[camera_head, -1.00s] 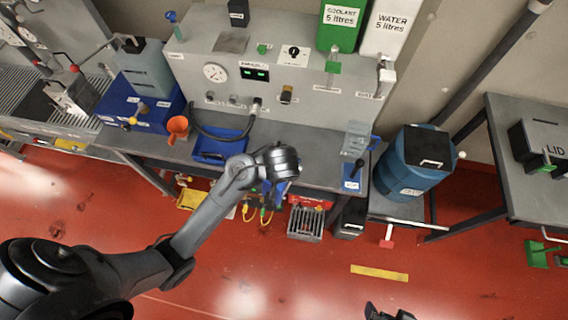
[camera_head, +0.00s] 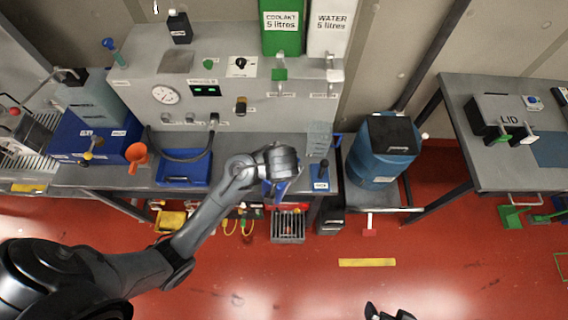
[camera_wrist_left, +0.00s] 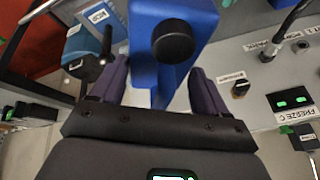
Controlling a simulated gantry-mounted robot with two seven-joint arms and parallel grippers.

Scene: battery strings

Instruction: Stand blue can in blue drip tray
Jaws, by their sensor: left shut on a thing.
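My left gripper (camera_head: 279,186) hangs over the front edge of the bench, right of the tray. It is shut on the blue can (camera_wrist_left: 190,14). In the left wrist view the can, with a round black cap, sits between the two fingers (camera_wrist_left: 160,88). In the head view the wrist hides most of the can. The blue drip tray (camera_head: 184,182) lies on the bench top, left of my left gripper, with a dark hose end above it. My right gripper (camera_head: 388,312) shows only in part at the bottom edge.
An orange funnel (camera_head: 137,154) and a large blue bin (camera_head: 66,150) with a tank stand left of the tray. A grey panel (camera_head: 225,95) rises behind it. A clear jug (camera_head: 319,140) and a blue labelled thing (camera_head: 320,178) are at the bench's right end, beside a blue drum (camera_head: 383,155).

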